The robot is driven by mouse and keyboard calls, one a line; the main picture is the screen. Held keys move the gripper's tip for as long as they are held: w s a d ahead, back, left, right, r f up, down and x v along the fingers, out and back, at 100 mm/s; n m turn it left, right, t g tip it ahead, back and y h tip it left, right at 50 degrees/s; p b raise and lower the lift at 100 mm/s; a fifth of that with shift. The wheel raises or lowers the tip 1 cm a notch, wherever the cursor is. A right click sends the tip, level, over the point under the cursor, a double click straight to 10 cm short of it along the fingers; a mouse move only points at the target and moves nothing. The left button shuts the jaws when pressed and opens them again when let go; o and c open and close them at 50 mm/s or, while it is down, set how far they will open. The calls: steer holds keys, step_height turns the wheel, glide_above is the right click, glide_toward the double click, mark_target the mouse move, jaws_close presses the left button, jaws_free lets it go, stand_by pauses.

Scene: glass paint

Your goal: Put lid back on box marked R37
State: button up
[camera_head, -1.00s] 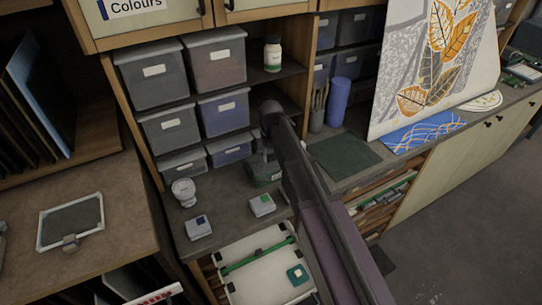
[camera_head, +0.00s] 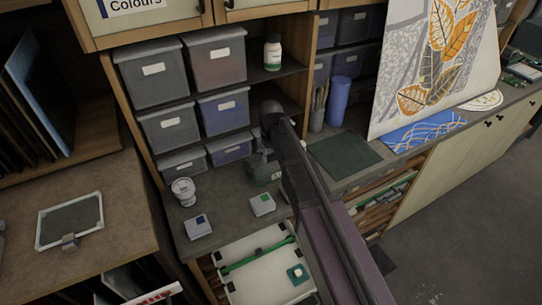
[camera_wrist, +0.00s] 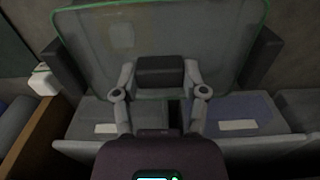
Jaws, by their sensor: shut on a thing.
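My gripper (camera_wrist: 160,76) is shut on a dark block-like grip of a clear, green-edged panel (camera_wrist: 205,35), which looks like a lid. The panel spans the top of the wrist view and has dark pieces at both sides. In the head view my gripper (camera_head: 262,150) is low in front of the shelves, partly hidden by my arm, with a greenish translucent thing (camera_head: 265,172) below it. Grey labelled boxes stand on the shelves, such as the upper left box (camera_head: 152,90) and upper right box (camera_head: 217,72). Their labels are too small to read, so I cannot tell which is R37.
A white tub (camera_head: 183,191) and two small white boxes, one with a blue mark (camera_head: 198,227) and one with a green mark (camera_head: 262,206), stand on the bench. A dark green mat (camera_head: 343,155) lies to the right. A pulled-out white tray (camera_head: 262,275) is below.

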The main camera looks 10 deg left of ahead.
stand_by(0.8)
steer(key=o, duration=1.2)
steer(key=shift+o, duration=0.4)
steer(key=shift+r+p, duration=3.45)
steer(key=shift+r, duration=0.05)
jaws_close()
steer(key=shift+f+b, duration=2.5)
